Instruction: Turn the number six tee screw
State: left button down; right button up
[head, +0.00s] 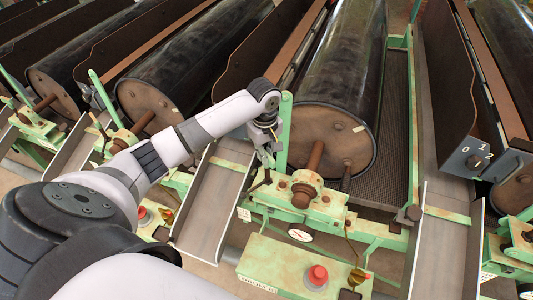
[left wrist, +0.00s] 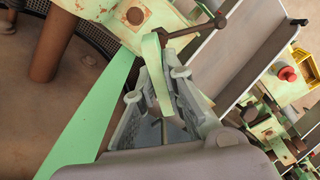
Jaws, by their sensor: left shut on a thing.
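My left gripper (head: 264,138) is beside a green upright post (head: 284,130) at the front of the middle drum sorter. In the left wrist view, the gripper's fingers (left wrist: 157,98) are shut on a narrow pale green bar (left wrist: 154,62). A dark tee screw (left wrist: 192,34) with a cross handle lies just beyond the fingertips, apart from them. In the head view, a dark tee handle (head: 261,181) shows below the gripper. I cannot read a number six on it. My right gripper is not in view.
A large black drum (head: 340,75) with a brown end face stands right of the gripper. A grey chute (head: 208,205) lies below my left arm. A green box with a red button (head: 317,274) and a round gauge (head: 300,235) are in front.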

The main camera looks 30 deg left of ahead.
pick_arm(q)
jog(key=m, duration=0.4)
jog(key=shift+a+r+m, duration=0.1)
jog(key=shift+m, duration=0.2)
jog(key=m, duration=0.3)
jog(key=shift+m, duration=0.3)
jog(key=m, duration=0.4)
jog(key=shift+a+h, duration=0.1)
jog(key=shift+h, duration=0.2)
jog(key=m, duration=0.5)
jog(key=shift+a, duration=0.15)
jog(key=m, duration=0.3)
jog(key=shift+w+m, duration=0.1)
jog(key=shift+m, duration=0.2)
jog(key=m, duration=0.4)
jog(key=shift+a+m, duration=0.1)
jog(key=shift+m, duration=0.2)
jog(key=m, duration=0.4)
jog(key=shift+w+h, duration=0.1)
jog(key=shift+h, duration=0.2)
jog(key=shift+m, duration=2.1)
